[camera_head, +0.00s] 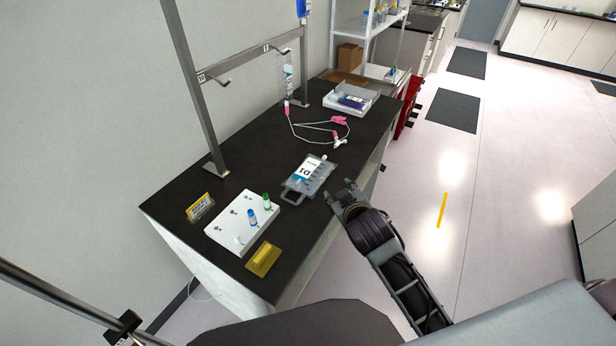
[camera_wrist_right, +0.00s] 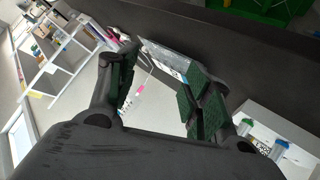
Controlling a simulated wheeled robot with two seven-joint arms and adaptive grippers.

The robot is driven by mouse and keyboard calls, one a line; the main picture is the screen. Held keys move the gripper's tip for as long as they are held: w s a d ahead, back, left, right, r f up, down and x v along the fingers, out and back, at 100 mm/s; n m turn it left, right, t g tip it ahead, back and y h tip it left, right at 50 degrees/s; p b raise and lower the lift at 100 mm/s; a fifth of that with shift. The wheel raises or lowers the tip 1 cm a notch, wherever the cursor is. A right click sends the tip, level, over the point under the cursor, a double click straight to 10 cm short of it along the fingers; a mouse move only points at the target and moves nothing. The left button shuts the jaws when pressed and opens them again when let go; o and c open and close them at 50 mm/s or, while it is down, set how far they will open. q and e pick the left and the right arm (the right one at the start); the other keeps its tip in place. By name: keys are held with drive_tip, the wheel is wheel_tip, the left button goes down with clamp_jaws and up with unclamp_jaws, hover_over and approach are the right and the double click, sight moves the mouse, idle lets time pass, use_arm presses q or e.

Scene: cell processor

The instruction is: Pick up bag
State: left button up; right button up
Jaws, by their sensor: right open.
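A clear flat bag with a white printed label (camera_head: 308,168) lies on the dark bench top (camera_head: 240,178), close to its right edge. My right gripper (camera_head: 345,194) is just right of the bag, at the bench edge, open and empty; it does not touch the bag as far as I can tell. In the right wrist view the open fingers (camera_wrist_right: 160,85) frame the view, and a pale, see-through piece that looks like the bag (camera_wrist_right: 168,58) shows beyond them, partly hidden. My left gripper is not in view.
A white block with coloured caps (camera_head: 240,222), a yellow piece (camera_head: 263,259) and a yellow sign (camera_head: 200,207) stand at the near end. Pink-ended tubing (camera_head: 315,126) and a white tray (camera_head: 350,101) lie farther back. A metal frame (camera_head: 196,92) rises behind. The floor at right is clear.

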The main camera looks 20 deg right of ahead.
drive_tip(key=w+a+r+n+t+y, duration=0.2)
drive_tip(key=w+a+r+n+t, duration=0.2)
drive_tip(key=r, duration=0.6)
drive_tip(key=w+a+r+n+t+y, duration=0.3)
drive_tip(key=a+r+n+t, duration=0.15)
drive_tip(key=r, duration=0.55)
drive_tip(key=s+a+r+n+g+y, duration=0.3)
drive_tip(key=a+n+g+y, duration=0.2)
drive_tip(key=a+n+y, duration=0.45)
drive_tip(key=s+a+r+n+g+y, duration=0.2)
drive_tip(key=a+r+n+g+y, duration=0.35)
drive_tip(key=n, duration=0.75)
wheel_tip(320, 180, down, 14)
drive_tip(key=n+g+h, duration=0.6)
drive_tip(key=n+g, duration=0.2)
drive_tip(key=n, duration=0.1)
drive_tip(key=w+d+f+h, duration=0.2)
drive_tip(key=w+d+h, duration=0.1)
drive_tip(key=d, duration=0.6)
drive_tip(key=w+d+f+t+h, duration=0.1)
drive_tip(key=w+d+f+h, duration=0.1)
drive_tip(key=d+h, duration=0.4)
drive_tip(key=d+f, duration=0.1)
drive_tip(key=d, duration=0.1)
drive_tip(key=shift+w+d+n+h, duration=0.3)
drive_tip(key=shift+w+d, duration=0.1)
